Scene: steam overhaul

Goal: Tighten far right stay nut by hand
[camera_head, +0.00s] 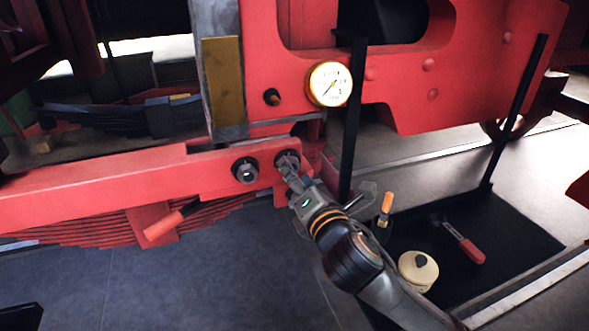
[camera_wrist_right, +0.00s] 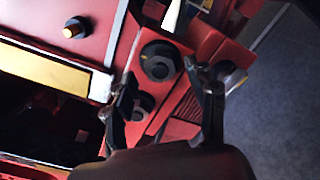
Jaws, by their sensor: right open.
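The far right stay nut (camera_head: 290,157) is dark and round, on the end of the red beam (camera_head: 120,183). A second dark stay nut (camera_head: 246,171) sits to its left. My right gripper (camera_head: 287,170) is at the far right nut and partly covers it in the head view. In the right wrist view my right gripper (camera_wrist_right: 168,92) is open, its fingers apart with nothing held. The far right nut (camera_wrist_right: 160,66) shows ahead between and beyond the fingertips. The other nut (camera_wrist_right: 140,105) is partly behind the left finger. My left gripper is not seen.
A pressure gauge (camera_head: 330,84) and a dark knob (camera_head: 271,97) sit above the nuts. A red handle (camera_head: 171,222) lies below the beam by the leaf spring. A black mat (camera_head: 520,235) at right holds a red-handled tool (camera_head: 465,245) and a cream round container (camera_head: 418,270).

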